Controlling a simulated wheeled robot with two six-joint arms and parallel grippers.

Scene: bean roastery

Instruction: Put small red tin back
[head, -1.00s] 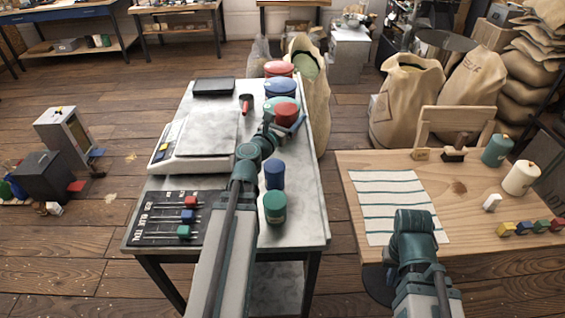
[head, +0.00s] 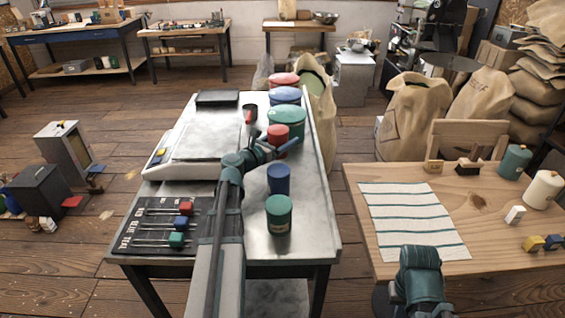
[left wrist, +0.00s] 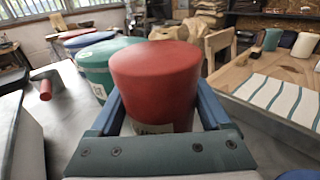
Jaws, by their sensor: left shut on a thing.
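The small red tin (head: 290,130) is between the fingers of my left gripper (head: 279,150), which is shut on it. In the left wrist view the tin (left wrist: 155,85) stands upright between the two blue fingers. I cannot tell whether its base touches the table.
Behind the tin stand a large green tin (head: 287,114), a large blue tin (head: 286,95) and a large red tin (head: 284,79). A scale (head: 205,150) and a red-handled scoop (head: 249,113) are to the left. The wooden table (head: 465,230) with a striped cloth (head: 412,215) stands right.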

